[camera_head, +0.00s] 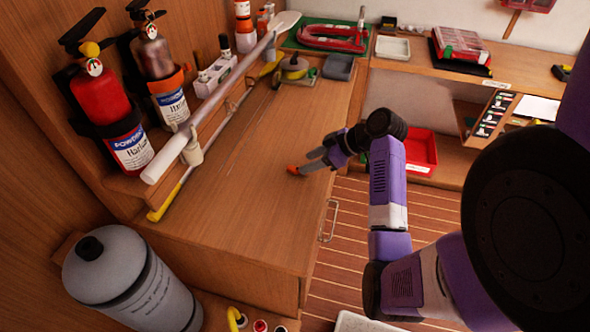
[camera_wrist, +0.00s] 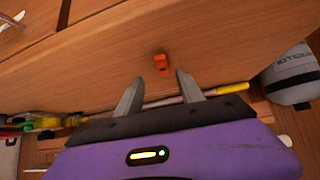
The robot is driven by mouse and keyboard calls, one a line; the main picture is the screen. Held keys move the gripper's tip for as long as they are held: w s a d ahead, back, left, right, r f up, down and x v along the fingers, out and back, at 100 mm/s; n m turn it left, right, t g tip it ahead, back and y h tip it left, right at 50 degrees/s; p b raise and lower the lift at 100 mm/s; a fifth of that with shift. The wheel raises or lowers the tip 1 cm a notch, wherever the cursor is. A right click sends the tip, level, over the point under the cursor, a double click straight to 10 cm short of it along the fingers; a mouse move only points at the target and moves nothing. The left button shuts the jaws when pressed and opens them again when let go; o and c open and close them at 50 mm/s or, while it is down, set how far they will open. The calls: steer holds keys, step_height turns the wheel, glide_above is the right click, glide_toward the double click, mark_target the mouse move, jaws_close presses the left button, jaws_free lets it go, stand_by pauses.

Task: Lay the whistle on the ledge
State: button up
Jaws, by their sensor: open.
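The whistle is a small orange piece (camera_head: 293,170) on the wooden worktop, near its right edge. In the wrist view the whistle (camera_wrist: 161,64) appears just beyond my fingertips, roughly between them in the picture. My gripper (camera_head: 306,163) is open and empty, with its grey fingers spread. The gripper also shows in the wrist view (camera_wrist: 159,76). I cannot tell its exact height above the worktop. A raised wooden ledge (camera_head: 122,184) runs along the left wall, with the fire extinguishers on it.
A long pale pole (camera_head: 215,101) and a yellow-handled pole (camera_head: 171,195) lie along the left side. A grey bottle (camera_head: 125,275) stands at front left. The worktop's middle is clear.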

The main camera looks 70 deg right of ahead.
mark_target(296, 168)
steer(key=x, duration=0.3)
steer(key=p+x, duration=0.1)
steer(key=x, duration=0.1)
steer(key=shift+a, duration=0.3)
steer(key=shift+r, duration=0.1)
jaws_close()
